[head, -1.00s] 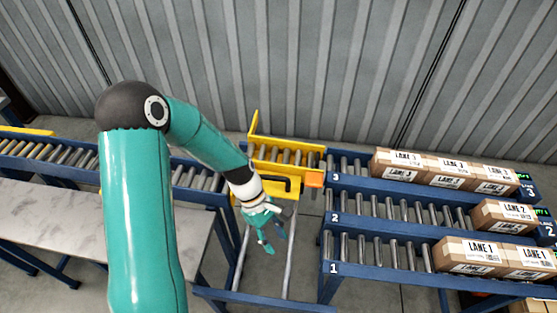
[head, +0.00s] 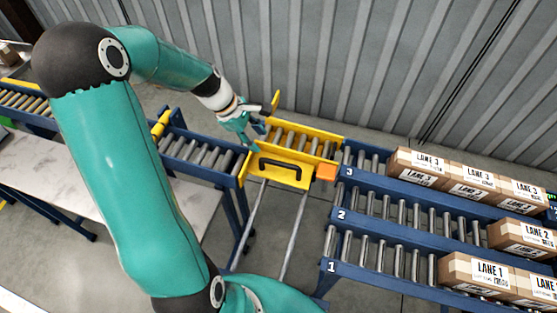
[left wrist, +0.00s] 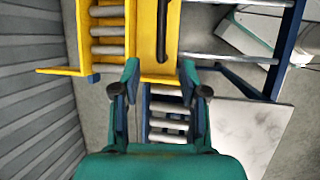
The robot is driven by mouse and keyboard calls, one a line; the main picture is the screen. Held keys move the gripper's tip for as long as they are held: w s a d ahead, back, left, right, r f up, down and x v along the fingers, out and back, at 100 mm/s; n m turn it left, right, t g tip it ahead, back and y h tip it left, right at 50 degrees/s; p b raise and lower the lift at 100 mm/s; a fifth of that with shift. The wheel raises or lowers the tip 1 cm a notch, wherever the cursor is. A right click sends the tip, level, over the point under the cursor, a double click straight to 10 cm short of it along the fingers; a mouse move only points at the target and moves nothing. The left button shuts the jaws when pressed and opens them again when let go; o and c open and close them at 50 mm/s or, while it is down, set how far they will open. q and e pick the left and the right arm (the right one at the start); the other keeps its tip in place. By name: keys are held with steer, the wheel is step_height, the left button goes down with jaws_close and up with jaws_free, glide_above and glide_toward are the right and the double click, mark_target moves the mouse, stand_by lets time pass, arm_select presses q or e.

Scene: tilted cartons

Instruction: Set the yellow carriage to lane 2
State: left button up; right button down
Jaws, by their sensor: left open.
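The yellow carriage (head: 300,172) stands on its rails at lane 3, at the back of the rack. My left gripper (head: 256,138) is open and empty at the carriage's left end, near the infeed rollers. In the left wrist view the open fingers (left wrist: 160,78) point at the carriage's yellow plate (left wrist: 150,65), with the handle (left wrist: 162,30) beyond them. I cannot tell whether they touch it. My right gripper is not in view.
Lane 3 (head: 350,171), lane 2 (head: 341,215) and lane 1 (head: 331,267) lie right, with labelled cartons (head: 524,236) at their far ends. An infeed conveyor (head: 195,150) and a pale table (head: 60,200) lie left. A corrugated wall (head: 350,60) stands behind.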

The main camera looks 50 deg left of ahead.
mark_target(278, 162)
arm_select(q)
steer(key=x, duration=1.2)
steer(key=shift+w+f, duration=0.15)
steer(key=shift+f, duration=0.2)
jaws_close()
